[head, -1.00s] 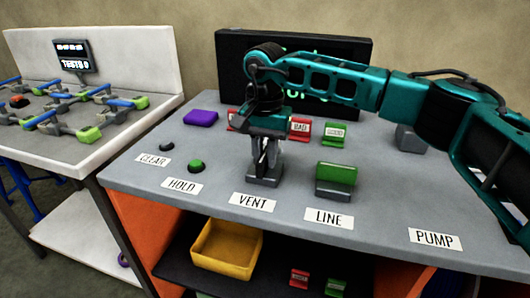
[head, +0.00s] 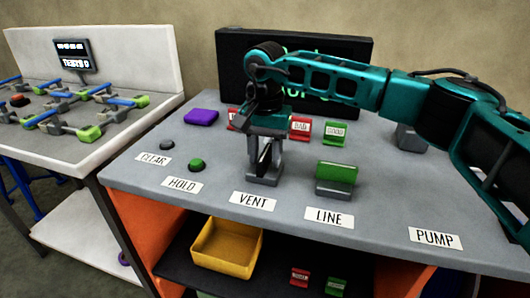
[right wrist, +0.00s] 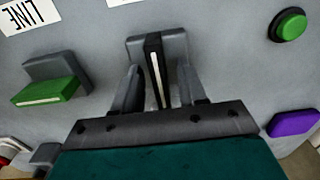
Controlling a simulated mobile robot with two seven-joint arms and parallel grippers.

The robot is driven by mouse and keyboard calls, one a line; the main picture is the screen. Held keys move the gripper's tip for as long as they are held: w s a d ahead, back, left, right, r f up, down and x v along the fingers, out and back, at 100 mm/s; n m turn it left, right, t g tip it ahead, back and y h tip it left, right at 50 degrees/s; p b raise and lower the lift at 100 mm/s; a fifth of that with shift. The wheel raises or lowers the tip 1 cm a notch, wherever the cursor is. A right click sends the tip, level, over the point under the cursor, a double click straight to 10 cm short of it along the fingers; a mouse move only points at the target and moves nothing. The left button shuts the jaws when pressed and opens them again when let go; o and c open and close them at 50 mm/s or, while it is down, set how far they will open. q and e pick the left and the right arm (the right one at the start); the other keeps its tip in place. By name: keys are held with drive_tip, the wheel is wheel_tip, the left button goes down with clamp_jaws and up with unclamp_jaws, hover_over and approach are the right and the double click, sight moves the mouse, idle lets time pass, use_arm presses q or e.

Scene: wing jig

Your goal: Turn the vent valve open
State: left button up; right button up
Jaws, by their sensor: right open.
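The vent valve is a grey block with a narrow black lever (head: 265,158) that carries a pale stripe, behind the VENT label (head: 254,201). In the right wrist view the lever (right wrist: 158,78) runs nearly straight up the picture against its grey base. My right gripper (head: 264,164) points down over the valve and is open. Its two fingers stand on either side of the lever, with gaps showing in the right wrist view (right wrist: 158,82). Part of the valve is hidden behind the fingers. My left gripper is not in view.
The LINE valve with its green handle (head: 336,175) stands close to the right. A green button (head: 197,164), a dark button (head: 167,145) and a purple block (head: 201,117) are to the left. Red (head: 300,128) and green (head: 335,132) signs stand behind. A yellow bin (head: 227,248) is below.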

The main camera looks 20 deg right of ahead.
sight(265, 153)
wheel_tip(265, 153, up, 13)
drive_tip(key=shift+p, duration=0.45)
